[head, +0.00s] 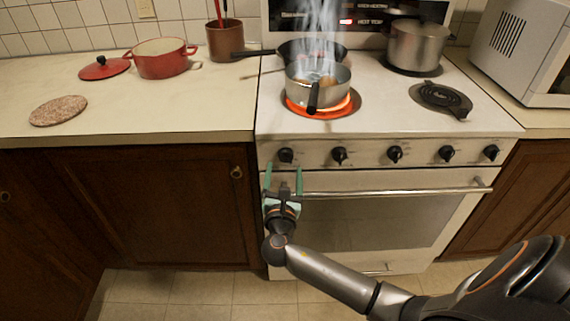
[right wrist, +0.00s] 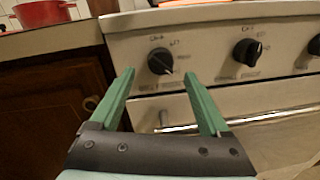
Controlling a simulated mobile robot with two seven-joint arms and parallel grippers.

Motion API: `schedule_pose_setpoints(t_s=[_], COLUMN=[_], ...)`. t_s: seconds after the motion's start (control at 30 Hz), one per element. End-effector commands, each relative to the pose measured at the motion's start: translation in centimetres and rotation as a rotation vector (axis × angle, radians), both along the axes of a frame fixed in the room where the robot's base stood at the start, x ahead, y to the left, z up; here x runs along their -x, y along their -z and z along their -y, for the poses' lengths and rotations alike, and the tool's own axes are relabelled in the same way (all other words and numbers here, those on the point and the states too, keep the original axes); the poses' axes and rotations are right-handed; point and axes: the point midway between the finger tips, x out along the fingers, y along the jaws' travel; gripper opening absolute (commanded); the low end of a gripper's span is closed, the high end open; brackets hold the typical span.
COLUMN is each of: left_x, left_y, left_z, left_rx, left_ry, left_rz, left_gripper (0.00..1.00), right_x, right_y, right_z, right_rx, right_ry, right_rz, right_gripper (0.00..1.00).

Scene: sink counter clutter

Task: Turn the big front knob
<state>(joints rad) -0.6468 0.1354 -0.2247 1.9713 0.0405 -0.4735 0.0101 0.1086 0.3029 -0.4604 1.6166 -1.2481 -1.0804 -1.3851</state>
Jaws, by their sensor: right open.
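Several black knobs line the front panel of the white stove. The leftmost knob (head: 285,155) also shows in the right wrist view (right wrist: 160,61), with a pale pointer line on its face. My right gripper (head: 284,170) is open and empty, just below and in front of this knob. In the right wrist view its two green fingers (right wrist: 158,73) stand to either side of the knob, which appears between and beyond the tips. I see no contact. Another knob (head: 340,155) sits to its right. My left gripper is not in view.
A red pot (head: 160,64) stands on the left counter. Floor in front is clear.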

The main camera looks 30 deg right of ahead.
Motion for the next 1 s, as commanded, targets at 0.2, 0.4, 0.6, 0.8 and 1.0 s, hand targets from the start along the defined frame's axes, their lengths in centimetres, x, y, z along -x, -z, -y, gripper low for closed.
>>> schedule_pose_setpoints(t_s=[0.2,0.4,0.6,0.8,1.0], left_x=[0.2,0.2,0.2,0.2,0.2], left_y=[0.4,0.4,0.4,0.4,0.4], left_z=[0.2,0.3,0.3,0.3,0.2], left_rx=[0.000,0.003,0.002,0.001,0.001], left_ry=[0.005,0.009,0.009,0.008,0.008], left_rz=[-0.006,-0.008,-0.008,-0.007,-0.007], left_gripper=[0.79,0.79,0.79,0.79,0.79], right_x=[-2.5,-3.2,-3.2,-3.2,-3.2], right_y=[0.1,0.1,0.1,0.1,0.1], right_z=[1.9,2.4,2.4,2.4,2.3], right_rx=[-0.001,-0.002,-0.003,-0.003,-0.003], right_ry=[0.002,0.000,0.000,0.000,0.000], right_rz=[0.000,-0.001,0.000,0.000,0.000], right_gripper=[0.80,0.80,0.80,0.60,0.37])
